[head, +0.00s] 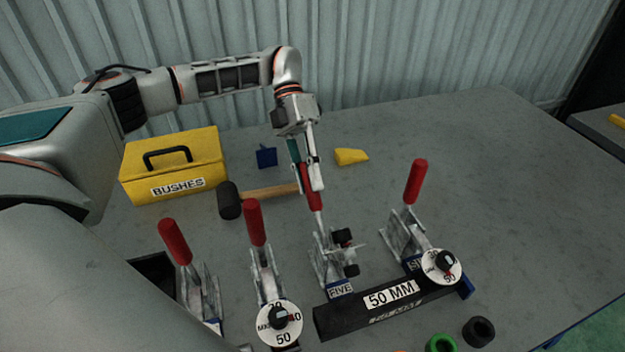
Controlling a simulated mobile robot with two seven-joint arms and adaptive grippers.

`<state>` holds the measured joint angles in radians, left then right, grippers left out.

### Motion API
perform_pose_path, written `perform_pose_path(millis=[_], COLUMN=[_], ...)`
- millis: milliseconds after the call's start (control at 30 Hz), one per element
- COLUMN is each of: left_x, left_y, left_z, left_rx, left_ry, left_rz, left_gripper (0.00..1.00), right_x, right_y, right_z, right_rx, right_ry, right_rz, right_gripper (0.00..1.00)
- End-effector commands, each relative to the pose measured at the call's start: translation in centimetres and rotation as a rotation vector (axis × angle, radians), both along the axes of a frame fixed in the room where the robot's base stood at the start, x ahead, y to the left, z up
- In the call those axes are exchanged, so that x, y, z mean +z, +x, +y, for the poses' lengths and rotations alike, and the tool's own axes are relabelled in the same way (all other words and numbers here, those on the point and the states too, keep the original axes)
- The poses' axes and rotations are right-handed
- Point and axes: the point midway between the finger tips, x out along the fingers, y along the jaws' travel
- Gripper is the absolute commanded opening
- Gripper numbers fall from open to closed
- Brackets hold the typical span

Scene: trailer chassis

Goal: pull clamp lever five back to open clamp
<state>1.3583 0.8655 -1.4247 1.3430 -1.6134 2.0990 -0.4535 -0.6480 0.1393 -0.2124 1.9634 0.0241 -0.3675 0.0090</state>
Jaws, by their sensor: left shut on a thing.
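Clamp five (331,262) stands on the table with a blue label reading FIVE at its base. Its red-handled lever (314,199) stands up and leans slightly back to the left. My left gripper (309,172) reaches down from above and is shut on the upper part of the red handle, which its fingers partly hide. A black-tipped spindle (343,237) shows at the front of the clamp. My right gripper is not in view.
Other red-handled clamps stand to the left (256,222) and right (416,182). A black 50 MM bar (340,318) lies in front. Behind are a mallet (230,200), a yellow BUSHES box (198,165), a yellow wedge (350,156) and a blue block (266,157). The back right table is clear.

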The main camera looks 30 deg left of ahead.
Motion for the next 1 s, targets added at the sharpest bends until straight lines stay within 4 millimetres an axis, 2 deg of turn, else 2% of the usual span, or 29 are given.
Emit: perform_pose_path(millis=[100, 300, 833, 867, 900, 933, 1000], left_x=[-1.0, -1.5, -1.6, -1.6, -1.7, -1.7, -1.7], left_y=[0.4, 0.7, 0.7, 0.7, 0.7, 0.7, 0.7], left_z=[0.4, 0.7, 0.8, 0.8, 0.8, 0.8, 0.8], left_rx=[0.003, 0.002, 0.001, 0.001, 0.000, 0.000, 0.000], left_ry=[-0.045, -0.091, -0.105, -0.105, -0.105, -0.105, -0.105], left_rz=[0.040, 0.077, 0.091, 0.091, 0.091, 0.091, 0.091], left_gripper=[0.00, 0.00, 0.00, 0.22, 0.32, 0.37, 0.37], right_x=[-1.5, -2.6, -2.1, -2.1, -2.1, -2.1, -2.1], right_y=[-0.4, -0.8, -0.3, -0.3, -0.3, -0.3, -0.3], right_z=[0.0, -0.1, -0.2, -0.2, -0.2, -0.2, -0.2], right_rx=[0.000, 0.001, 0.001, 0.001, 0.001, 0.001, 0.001], right_ry=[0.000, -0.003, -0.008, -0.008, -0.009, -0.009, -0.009], right_rz=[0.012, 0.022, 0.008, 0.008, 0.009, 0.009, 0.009], right_gripper=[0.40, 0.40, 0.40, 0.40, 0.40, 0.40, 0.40])
